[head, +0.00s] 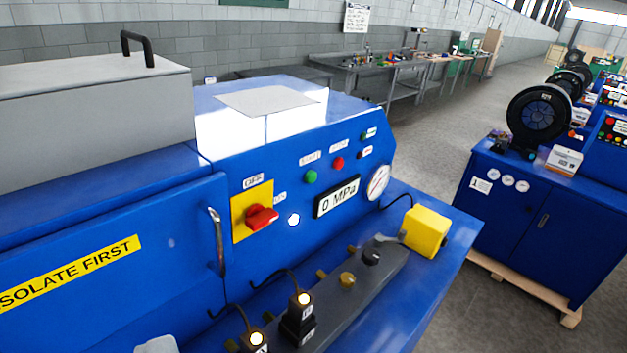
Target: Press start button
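A green button (311,177) sits on the sloped blue control panel (240,158) of the near machine, under a small white label that looks like START. A red button (338,164) is just to its right, under its own label. Below them a display (337,196) reads 0 MPa. To the left is a red rotary switch (261,217) on a yellow plate, with an OFF label above and what looks like an ON label to its right. A white lamp (293,219) beside it looks lit. My gripper is not recognisable in view, and nothing covers the green button.
A dark manifold (375,282) with connectors and cables stands in front of the panel. A yellow box (427,231) is at its right end. A door handle (217,240) sticks out at left. Another blue machine (505,215) stands across the open grey floor (424,148).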

